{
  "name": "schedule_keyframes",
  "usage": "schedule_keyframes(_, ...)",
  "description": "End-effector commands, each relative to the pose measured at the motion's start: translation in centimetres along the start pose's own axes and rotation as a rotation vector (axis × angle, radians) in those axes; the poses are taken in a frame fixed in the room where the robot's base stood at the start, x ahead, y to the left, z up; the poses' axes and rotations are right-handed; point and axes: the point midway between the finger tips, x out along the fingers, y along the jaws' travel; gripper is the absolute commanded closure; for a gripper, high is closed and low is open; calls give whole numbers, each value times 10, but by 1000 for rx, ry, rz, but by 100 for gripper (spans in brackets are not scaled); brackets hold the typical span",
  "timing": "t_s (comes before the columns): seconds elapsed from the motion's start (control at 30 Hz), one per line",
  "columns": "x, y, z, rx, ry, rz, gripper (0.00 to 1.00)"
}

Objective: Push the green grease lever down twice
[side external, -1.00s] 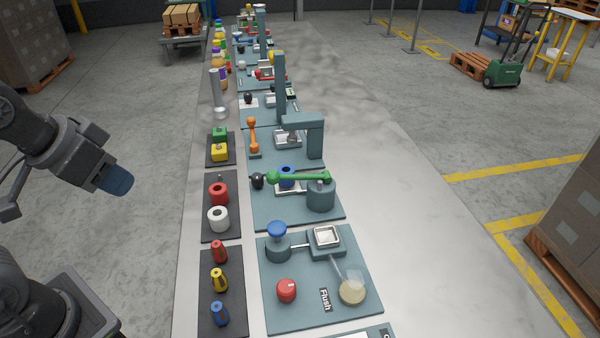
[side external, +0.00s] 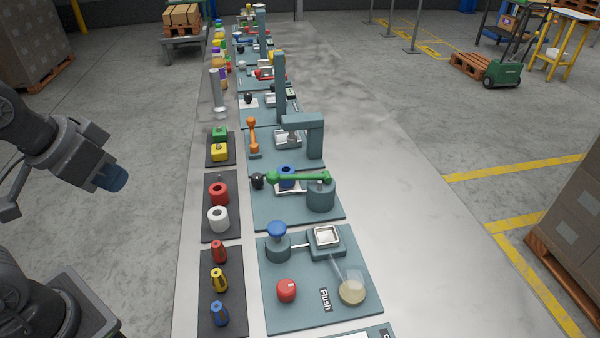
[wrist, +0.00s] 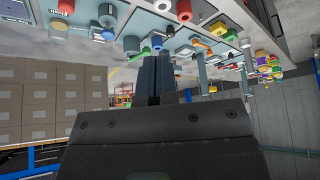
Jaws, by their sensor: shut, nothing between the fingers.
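The green lever (side external: 298,176) lies about level across its teal plate in the side view. My gripper (side external: 115,179) hangs in the air left of the table, well apart from the lever. In the wrist view its two dark fingers (wrist: 155,76) are together with nothing between them.
Red and white rings (side external: 218,218) stand on a dark mat left of the lever plate. An orange lever (side external: 253,136) and a teal arch (side external: 316,137) stand behind it. A blue knob (side external: 277,231) stands in front. The table's right side is clear.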

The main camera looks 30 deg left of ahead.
Motion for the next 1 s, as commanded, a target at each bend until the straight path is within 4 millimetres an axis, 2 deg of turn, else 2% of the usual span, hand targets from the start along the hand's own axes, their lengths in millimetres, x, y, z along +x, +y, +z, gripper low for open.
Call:
schedule_keyframes(0.73, 0, 0, -3, -6, 1, -2, 100)
schedule_keyframes(0.87, 2, 0, -19, -43, 7, -11, 100)
schedule_keyframes(1.0, 9, 3, -55, -131, 26, -28, 100)
